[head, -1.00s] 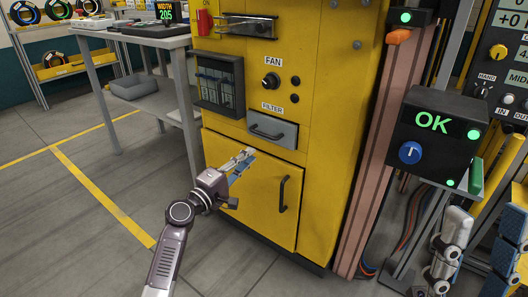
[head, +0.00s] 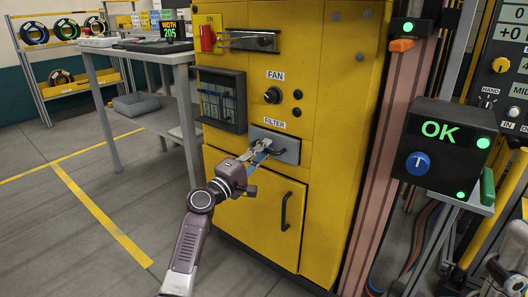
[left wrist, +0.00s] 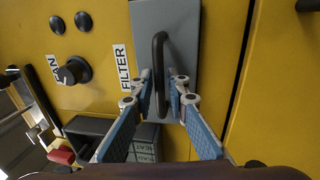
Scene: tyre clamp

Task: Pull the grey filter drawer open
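The grey filter drawer (head: 289,143) sits in the yellow cabinet, under the FILTER label (head: 275,124). Its front looks flush with the cabinet, so it appears closed. In the left wrist view the drawer front (left wrist: 186,45) carries a black bar handle (left wrist: 159,50). My left gripper (head: 264,149) is at the drawer front and partly covers the handle in the head view. In the left wrist view its two blue-padded fingers (left wrist: 164,80) are apart, one on each side of the handle, with visible space between them. My right gripper is not seen.
Below the drawer is a yellow door (head: 262,212) with a black handle (head: 286,211). The fan knob (head: 272,95) is above. A grey table (head: 180,58) stands left of the cabinet, and a black OK box (head: 438,145) stands right. Floor in front is clear.

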